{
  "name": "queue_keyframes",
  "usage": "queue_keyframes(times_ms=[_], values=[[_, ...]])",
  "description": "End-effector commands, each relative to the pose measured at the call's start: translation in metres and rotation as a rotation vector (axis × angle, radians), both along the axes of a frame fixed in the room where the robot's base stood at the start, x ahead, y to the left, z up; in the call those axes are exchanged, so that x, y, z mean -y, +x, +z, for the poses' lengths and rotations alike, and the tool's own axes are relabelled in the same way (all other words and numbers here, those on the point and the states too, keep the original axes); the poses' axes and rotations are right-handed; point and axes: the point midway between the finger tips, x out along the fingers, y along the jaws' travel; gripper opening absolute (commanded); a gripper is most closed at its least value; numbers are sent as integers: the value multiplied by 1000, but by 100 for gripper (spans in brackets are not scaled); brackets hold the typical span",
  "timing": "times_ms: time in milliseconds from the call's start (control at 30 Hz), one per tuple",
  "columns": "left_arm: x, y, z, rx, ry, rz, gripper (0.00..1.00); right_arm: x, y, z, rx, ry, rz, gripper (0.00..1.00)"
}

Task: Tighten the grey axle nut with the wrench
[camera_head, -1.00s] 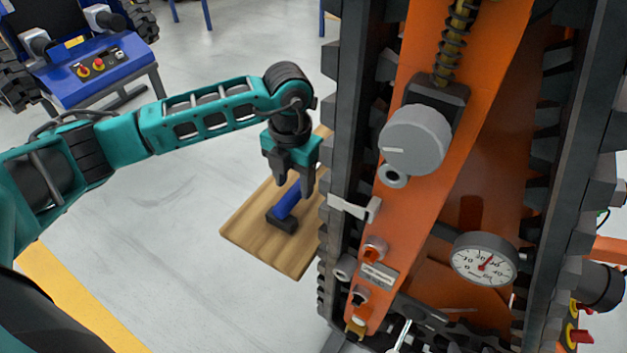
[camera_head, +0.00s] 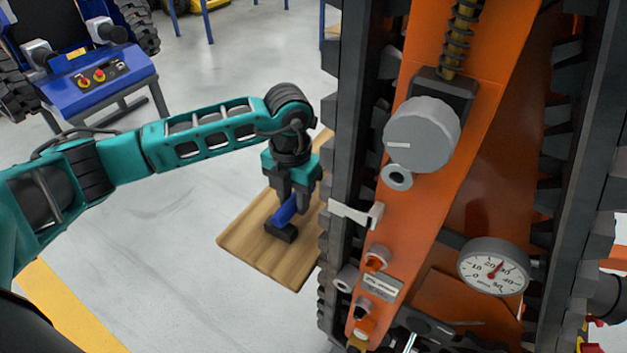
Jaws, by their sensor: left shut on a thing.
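The grey axle nut appears to be the large grey round piece (camera_head: 421,135) with a white mark on the orange carrier. A tool with a blue handle (camera_head: 283,216) and a black block-shaped end, seemingly the wrench, is at the wooden board, its black end low over or on the wood; I cannot tell which. My left gripper (camera_head: 294,205) points down over the board and is shut on the blue handle, with the fingers hiding its upper part. The tool is left of and below the nut in the picture. My right gripper is not in view.
The wooden board (camera_head: 248,246) lies left of the black track (camera_head: 348,120). A light grey bracket (camera_head: 356,213) juts from the carrier near my left gripper. A round dial gauge (camera_head: 493,268) sits at right. A blue control box (camera_head: 90,82) stands at back left. Open grey floor lies between.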

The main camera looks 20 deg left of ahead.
Motion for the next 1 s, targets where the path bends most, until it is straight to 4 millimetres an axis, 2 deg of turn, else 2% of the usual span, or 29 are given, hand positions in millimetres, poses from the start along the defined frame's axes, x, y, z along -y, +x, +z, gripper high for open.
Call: queue_keyframes(times_ms=[33,200,567,1000], values=[[0,0,0,0,0,0,14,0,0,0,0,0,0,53],[0,0,0,0,0,0,0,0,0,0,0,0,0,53],[0,1,3,3,-1,0,0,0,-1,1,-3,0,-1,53],[0,1,36,3,-1,0,0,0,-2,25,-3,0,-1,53]])
